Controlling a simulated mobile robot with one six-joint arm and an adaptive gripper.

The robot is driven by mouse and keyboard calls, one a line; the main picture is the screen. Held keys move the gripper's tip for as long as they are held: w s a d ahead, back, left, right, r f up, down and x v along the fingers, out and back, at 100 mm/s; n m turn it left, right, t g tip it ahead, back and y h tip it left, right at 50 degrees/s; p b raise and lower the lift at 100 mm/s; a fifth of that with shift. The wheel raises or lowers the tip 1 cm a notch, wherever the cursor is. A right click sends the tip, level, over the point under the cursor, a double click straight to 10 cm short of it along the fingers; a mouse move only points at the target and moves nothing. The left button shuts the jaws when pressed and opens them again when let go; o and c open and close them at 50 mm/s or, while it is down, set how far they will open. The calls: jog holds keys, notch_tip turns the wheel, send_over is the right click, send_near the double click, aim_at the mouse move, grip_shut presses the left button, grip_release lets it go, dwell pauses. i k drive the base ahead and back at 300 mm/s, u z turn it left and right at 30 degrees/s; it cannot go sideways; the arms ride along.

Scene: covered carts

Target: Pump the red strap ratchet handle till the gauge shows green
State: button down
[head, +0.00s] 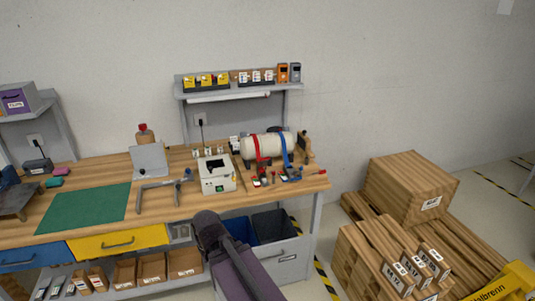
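A cream cylinder (270,146) lies on its side on the right part of the workbench. A red strap (256,149) goes around its left part and a blue strap (286,150) around its right part. Small red ratchet parts (261,181) sit on the bench in front of the red strap. Blue ratchet parts (291,175) sit to their right. The handle's angle and any gauge colour are too small to tell. My gripper is not in view; only a dark link of my arm shows at the bottom middle, in front of the bench.
A white boxy device (217,174) stands left of the cylinder. A clamp-like metal tool (163,189) and a green mat (84,208) lie further left. A shelf (238,88) with small boxes hangs above. Wooden crates (409,184) stand on the floor at right.

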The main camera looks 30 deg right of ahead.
aim_at(260, 164)
jog(key=i, duration=1)
